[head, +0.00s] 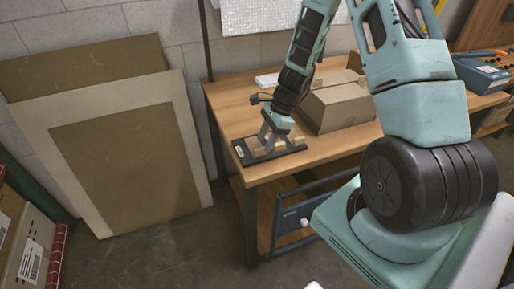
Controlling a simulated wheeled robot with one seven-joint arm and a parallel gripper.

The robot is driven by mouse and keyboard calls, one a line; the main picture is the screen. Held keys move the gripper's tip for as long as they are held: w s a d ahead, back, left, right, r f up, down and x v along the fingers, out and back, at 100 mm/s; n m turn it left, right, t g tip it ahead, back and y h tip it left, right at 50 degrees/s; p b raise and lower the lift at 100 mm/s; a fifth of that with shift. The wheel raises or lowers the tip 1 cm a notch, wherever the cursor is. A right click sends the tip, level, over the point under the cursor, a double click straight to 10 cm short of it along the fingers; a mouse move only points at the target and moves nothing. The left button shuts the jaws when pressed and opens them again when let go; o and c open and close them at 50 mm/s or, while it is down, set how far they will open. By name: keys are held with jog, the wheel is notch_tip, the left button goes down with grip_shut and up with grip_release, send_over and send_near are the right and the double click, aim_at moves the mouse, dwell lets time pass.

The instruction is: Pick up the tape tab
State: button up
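My gripper (270,144) reaches down over a small dark tray (243,154) at the near left part of the wooden workbench. Small tan pieces (257,147) show on the tray around the fingers. A small pale mark shows on the tray's left end. I cannot make out which of these, if any, is the tape tab; it is too small to tell or is hidden by the gripper. Whether the fingers are apart or closed on something is also too small to tell.
A white flat item (268,80) lies behind. A teal toolbox (480,74) is at the far right. Large boards (125,165) lean on the wall at left.

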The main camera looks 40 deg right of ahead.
aim_at(260, 149)
jog(key=shift+x, duration=1.7)
jog(key=shift+w+a+r, duration=0.1)
jog(key=shift+w, duration=0.05)
grip_shut()
jog(key=shift+r, duration=0.15)
notch_tip(260, 149, up, 10)
